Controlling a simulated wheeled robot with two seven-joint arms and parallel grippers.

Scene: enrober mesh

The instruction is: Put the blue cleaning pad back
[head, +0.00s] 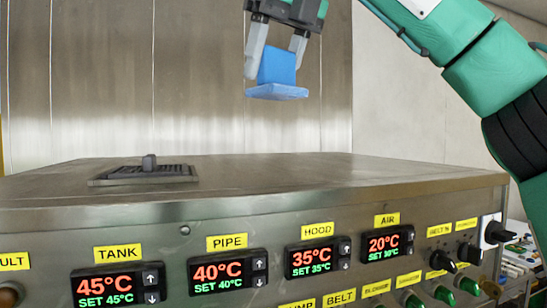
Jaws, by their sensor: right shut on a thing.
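The blue cleaning pad (277,91) is a flat blue slab with a blue block-shaped grip on top. My right gripper (277,62) is shut on the blue block, with one grey finger on each side. It holds the pad level in the air, well above the steel cabinet top (290,173) and apart from it. My left gripper is not in view.
A dark slotted plate with a raised knob (146,172) lies on the cabinet top at the left. The cabinet front carries temperature displays (230,272), knobs and buttons. A cluttered surface (520,250) shows at the far right. The cabinet top's middle and right are clear.

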